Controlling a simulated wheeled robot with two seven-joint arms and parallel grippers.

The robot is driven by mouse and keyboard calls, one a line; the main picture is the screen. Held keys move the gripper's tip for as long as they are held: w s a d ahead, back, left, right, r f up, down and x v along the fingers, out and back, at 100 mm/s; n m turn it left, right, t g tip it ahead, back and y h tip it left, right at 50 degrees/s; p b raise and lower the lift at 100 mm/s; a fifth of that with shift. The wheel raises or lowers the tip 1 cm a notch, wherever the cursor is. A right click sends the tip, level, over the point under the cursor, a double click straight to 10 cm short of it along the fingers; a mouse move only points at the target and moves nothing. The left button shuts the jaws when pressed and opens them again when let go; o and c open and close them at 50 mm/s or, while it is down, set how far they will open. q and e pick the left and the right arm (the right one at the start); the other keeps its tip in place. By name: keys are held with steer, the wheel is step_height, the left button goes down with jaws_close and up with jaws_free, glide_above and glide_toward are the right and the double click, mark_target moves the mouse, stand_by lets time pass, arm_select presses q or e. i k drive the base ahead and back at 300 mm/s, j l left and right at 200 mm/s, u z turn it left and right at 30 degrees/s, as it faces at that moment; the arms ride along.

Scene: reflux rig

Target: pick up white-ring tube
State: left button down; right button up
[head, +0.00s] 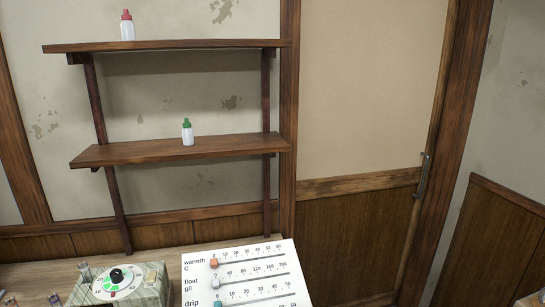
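I cannot make out a white-ring tube in the head view. Some small items (55,299) lie at the lower left edge of the picture, cut off and too small to tell what they are. Neither of my grippers is in view.
A wooden wall shelf holds a red-capped white bottle (127,27) on top and a green-capped one (187,133) below. On the counter are a dial box (150,290) and a white slider panel (240,274) marked warmth, float and drip. A door (365,130) stands right.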

mark_target(83, 266)
steer(key=u, duration=1.25)
